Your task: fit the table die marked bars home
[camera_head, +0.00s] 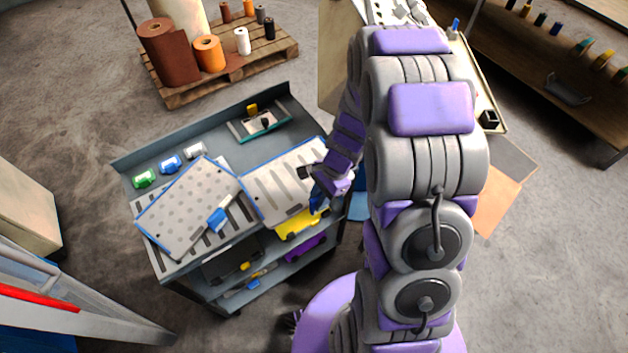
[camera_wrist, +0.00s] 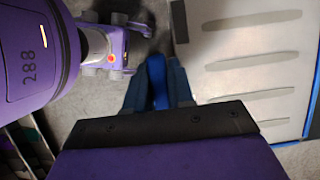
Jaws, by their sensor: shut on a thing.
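The die marked with bars (camera_head: 285,180) is a pale grey plate with dark slots and a blue edge. It lies at the right of the grey cart's top, and its slotted face fills the right of the wrist view (camera_wrist: 255,75). My gripper (camera_head: 318,193) is at its right front corner, shut on a blue grip (camera_wrist: 157,82) that appears to belong to this die. The fingers partly hide the grip. A second die, marked with dots (camera_head: 185,205), lies turned at the left, with its own blue grip (camera_head: 217,219). A slotted surface (camera_head: 165,262) shows from under it.
Green (camera_head: 144,178), blue (camera_head: 170,165) and white rolls (camera_head: 196,150) lie along the cart's back. A teal-edged tray (camera_head: 262,122) is at the back right. Yellow (camera_head: 298,223) and purple items (camera_head: 305,248) are on lower shelves. A pallet (camera_head: 220,80) of rolls stands behind.

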